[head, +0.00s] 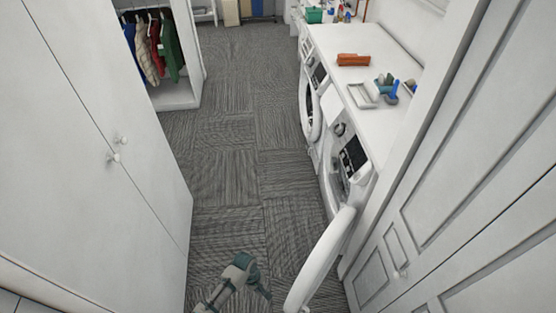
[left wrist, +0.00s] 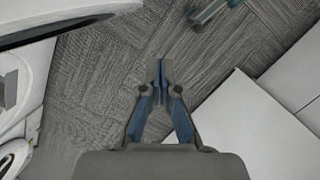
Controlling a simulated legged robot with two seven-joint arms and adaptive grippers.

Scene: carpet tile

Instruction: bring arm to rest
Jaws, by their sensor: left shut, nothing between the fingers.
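My left gripper (left wrist: 161,72) shows in the left wrist view with its two blue-grey fingers together and nothing between them. It is above the grey carpet tile (left wrist: 105,75), apart from the things around it. In the head view, part of my left arm and gripper (head: 258,282) shows low in the picture, over the carpet and left of the open washer door. The fingertips are hard to make out there. My right gripper is not in view.
A white round door (head: 322,260) stands open from the near washing machine (head: 347,160) into the aisle. White cabinets (head: 95,150) line the left and panelled doors (head: 470,200) the right. The counter (head: 385,75) holds an orange item (head: 353,60). The carpeted aisle ahead is clear.

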